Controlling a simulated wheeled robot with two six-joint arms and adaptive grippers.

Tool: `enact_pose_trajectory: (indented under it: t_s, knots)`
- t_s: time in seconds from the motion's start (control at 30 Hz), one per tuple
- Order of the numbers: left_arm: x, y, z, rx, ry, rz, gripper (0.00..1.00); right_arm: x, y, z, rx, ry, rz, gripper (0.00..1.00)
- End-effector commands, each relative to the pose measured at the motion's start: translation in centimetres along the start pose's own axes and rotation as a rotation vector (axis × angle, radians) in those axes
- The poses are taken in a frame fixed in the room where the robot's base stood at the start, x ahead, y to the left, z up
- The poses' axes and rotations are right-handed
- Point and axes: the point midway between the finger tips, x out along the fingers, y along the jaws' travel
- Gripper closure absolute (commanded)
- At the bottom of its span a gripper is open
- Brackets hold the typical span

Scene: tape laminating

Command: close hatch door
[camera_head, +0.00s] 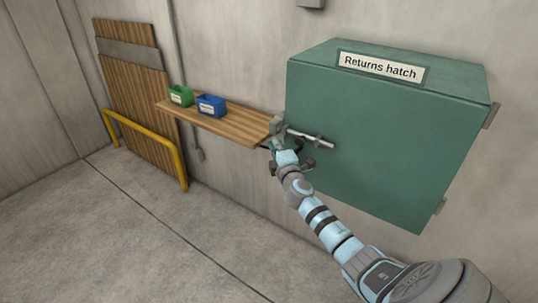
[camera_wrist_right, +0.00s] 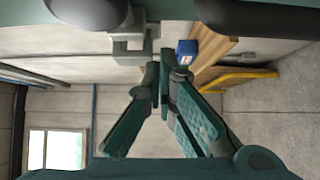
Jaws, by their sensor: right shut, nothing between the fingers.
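The green returns hatch (camera_head: 400,140) is a box on the wall. Its front door lies about flush with the box in the head view; any small gap is hard to tell. A pale bar handle (camera_head: 312,137) is at the door's left edge. My right gripper (camera_head: 281,145) is just below the bracket and handle. Its fingers (camera_wrist_right: 161,84) are shut and empty; contact with the bracket cannot be told. My left gripper is not in view.
A wooden shelf (camera_head: 225,122) left of the hatch holds a green bin (camera_head: 180,96) and a blue bin (camera_head: 211,106). A yellow rail (camera_head: 150,143) stands before wooden boards (camera_head: 135,85) farther left. The floor (camera_head: 130,240) is clear.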

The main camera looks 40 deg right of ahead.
Motion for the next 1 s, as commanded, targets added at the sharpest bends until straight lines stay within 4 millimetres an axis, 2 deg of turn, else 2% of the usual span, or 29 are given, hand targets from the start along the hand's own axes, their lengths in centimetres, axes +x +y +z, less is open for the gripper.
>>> enact_pose_trajectory:
  t_s: [0.13,0.27,0.3,0.5,0.63,0.77,1.0]
  knots:
    - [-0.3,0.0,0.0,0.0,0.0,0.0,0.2,-0.4,0.0,-0.8,0.0,0.003,-0.001,1.0]
    - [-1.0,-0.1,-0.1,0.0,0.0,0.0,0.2,-1.8,0.1,-3.0,0.004,0.01,-0.002,1.0]
    - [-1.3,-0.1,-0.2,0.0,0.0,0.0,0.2,-2.4,0.1,-3.8,0.005,0.01,-0.002,1.0]
    - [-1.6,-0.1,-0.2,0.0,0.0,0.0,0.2,-8.6,-0.1,-4.1,-0.001,0.013,-0.002,1.0]
    - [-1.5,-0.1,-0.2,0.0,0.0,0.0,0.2,-11.2,-0.1,-4.3,0.001,0.013,-0.002,1.0]
    - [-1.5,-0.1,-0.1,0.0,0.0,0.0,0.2,-12.2,-0.1,-4.3,0.001,0.012,-0.001,1.0]
    - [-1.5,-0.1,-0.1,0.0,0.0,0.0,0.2,-12.3,-0.1,-4.6,0.044,0.026,-0.001,1.0]
